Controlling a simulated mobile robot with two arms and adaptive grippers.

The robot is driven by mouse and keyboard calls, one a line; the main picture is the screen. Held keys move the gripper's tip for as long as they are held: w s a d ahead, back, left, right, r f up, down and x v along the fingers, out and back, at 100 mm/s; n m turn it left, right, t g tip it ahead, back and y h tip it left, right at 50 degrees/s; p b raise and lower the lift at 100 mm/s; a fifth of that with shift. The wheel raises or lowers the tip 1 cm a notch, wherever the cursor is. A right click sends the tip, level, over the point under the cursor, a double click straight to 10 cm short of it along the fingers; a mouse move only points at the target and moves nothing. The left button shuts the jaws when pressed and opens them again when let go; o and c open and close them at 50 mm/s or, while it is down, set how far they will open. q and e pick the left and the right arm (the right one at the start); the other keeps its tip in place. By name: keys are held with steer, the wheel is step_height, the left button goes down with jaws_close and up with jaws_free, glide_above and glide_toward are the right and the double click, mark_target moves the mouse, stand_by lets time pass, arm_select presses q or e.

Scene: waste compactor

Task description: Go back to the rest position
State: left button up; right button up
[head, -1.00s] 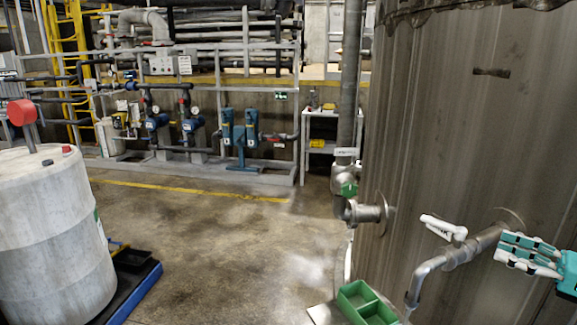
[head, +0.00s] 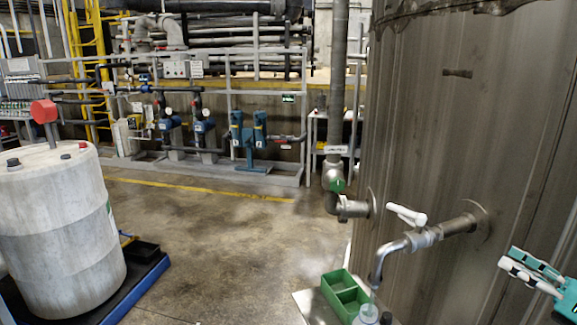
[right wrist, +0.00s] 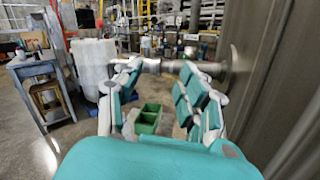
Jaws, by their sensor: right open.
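My right gripper (head: 532,274) is at the lower right edge of the head view, to the right of the tap and apart from it. In the right wrist view my right gripper (right wrist: 158,100) shows its teal and white fingers spread apart with nothing between them. The metal tap (head: 425,238) with a white lever handle (head: 407,215) sticks out from the large tank (head: 440,130). A green divided tray (head: 345,295) stands below the spout, and it also shows in the right wrist view (right wrist: 148,118). My left gripper is not in view.
A white drum (head: 60,225) with a red-topped fitting (head: 44,112) stands on a blue-edged pallet (head: 150,285) at left. Pumps (head: 245,130) and pipes line the back wall. The middle floor (head: 225,235) is clear. The tank wall (right wrist: 275,70) is close on the right.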

steer(key=s+a+f+m+g+h, duration=0.1)
steer(key=s+a+f+m+h, duration=0.2)
steer(key=f+m+h, duration=0.7)
steer(key=s+a+f+m+g+h, duration=0.1)
steer(key=s+a+f+m+h, duration=0.2)
steer(key=f+m, duration=1.15)
steer(key=s+a+f+m+g+y, duration=0.1)
steer(key=s+a+f+m+g, duration=0.35)
steer(key=s+a+m, duration=0.5)
steer(key=s+a+f+m+g+y, duration=0.1)
steer(key=s+a+f+m+g, duration=0.25)
steer(key=s+a+g, duration=0.6)
steer(key=s+d+f+t, duration=0.1)
steer(key=s+f, duration=0.1)
steer(key=f, duration=1.2)
steer(key=s+d+f+t, duration=0.1)
steer(key=s+d+f, duration=0.15)
steer(key=f, duration=1.05)
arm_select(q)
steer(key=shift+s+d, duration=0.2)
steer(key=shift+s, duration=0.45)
arm_select(e)
steer(key=s+d+f+g, duration=0.1)
steer(key=s+d+f, duration=0.1)
steer(key=s+f, duration=1.2)
steer(key=shift+s, duration=0.9)
